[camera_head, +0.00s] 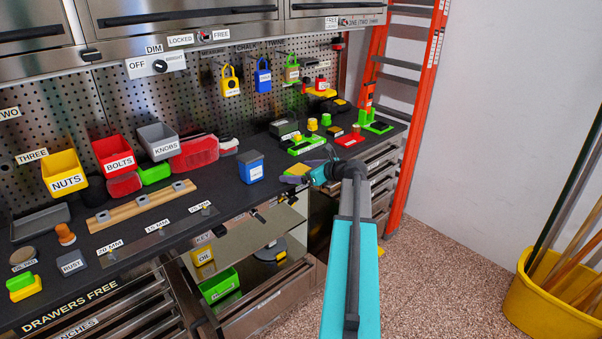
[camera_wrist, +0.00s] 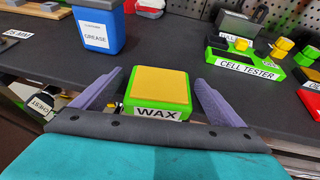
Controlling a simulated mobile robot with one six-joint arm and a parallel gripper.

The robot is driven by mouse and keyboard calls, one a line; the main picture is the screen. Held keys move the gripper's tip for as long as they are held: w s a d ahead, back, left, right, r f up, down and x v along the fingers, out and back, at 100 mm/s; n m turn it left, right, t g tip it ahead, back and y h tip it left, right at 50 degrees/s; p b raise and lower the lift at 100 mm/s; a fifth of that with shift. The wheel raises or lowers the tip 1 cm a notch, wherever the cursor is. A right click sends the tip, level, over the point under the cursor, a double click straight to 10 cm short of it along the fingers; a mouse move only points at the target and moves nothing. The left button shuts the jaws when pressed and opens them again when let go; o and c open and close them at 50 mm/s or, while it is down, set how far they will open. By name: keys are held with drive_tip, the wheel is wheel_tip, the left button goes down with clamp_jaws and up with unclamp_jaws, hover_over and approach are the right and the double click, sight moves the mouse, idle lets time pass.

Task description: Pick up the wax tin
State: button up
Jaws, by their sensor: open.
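The wax tin (camera_wrist: 160,90) is a green block with a yellow top and a white WAX label. In the wrist view it sits at the front edge of the dark worktop, between the two purple fingers of my gripper (camera_wrist: 160,92). The fingers are open, one on each side, with a gap visible between each finger and the tin. In the head view my gripper (camera_head: 312,172) is over the worktop's front edge. The tin's yellow top (camera_head: 297,170) shows beside it there, partly hidden by the gripper.
A blue grease tub (camera_wrist: 98,28) stands behind and left of the tin. A green cell tester (camera_wrist: 244,62) lies behind and right. Below the worktop an open drawer (camera_head: 270,305) sticks out. Bare worktop (camera_wrist: 170,45) lies behind the tin.

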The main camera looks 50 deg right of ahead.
sight(299, 169)
drive_tip(key=c, duration=1.5)
drive_tip(key=shift+r, duration=0.2)
drive_tip(key=shift+r+b, duration=0.4)
drive_tip(key=shift+r, duration=1.05)
drive_tip(key=s+d, duration=0.3)
drive_tip(key=s, duration=0.1)
drive_tip(key=s+d+r+b, duration=0.1)
drive_tip(key=s+d, duration=0.3)
drive_tip(key=s+d+b, duration=0.1)
drive_tip(key=s+d, duration=0.2)
drive_tip(key=s, duration=0.1)
drive_tip(key=shift+s+d+r, duration=0.15)
drive_tip(key=shift+r, duration=0.25)
